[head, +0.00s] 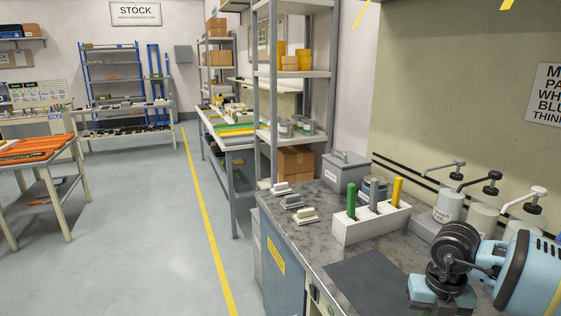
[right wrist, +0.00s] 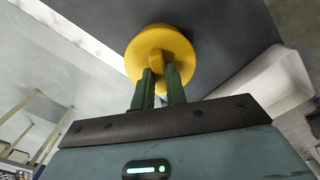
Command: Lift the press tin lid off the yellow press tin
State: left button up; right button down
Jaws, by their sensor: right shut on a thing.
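In the right wrist view, a round yellow piece (right wrist: 145,48), apparently the press tin lid, shows with a small knob between my fingers. My right gripper (right wrist: 159,76) has dark green fingers and is shut on the knob. I cannot tell whether the lid sits on the press tin or is clear of it. The tin cannot be told apart from the lid here. In the head view, my light blue right arm is at the lower right and its fingertips are not visible. My left gripper is not in view.
A dark grey mat (head: 368,278) lies on the bench (head: 310,245). Behind it stands a white holder (head: 372,228) with a green, a grey and a yellow handle. Pump-topped containers (head: 449,205) stand at the right. Small pale blocks (head: 304,216) lie on the left.

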jog(key=c, duration=1.3)
grip_release()
jog(key=shift+c, duration=0.2)
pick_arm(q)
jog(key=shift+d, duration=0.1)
pick_arm(e)
jog(key=shift+r, duration=0.1)
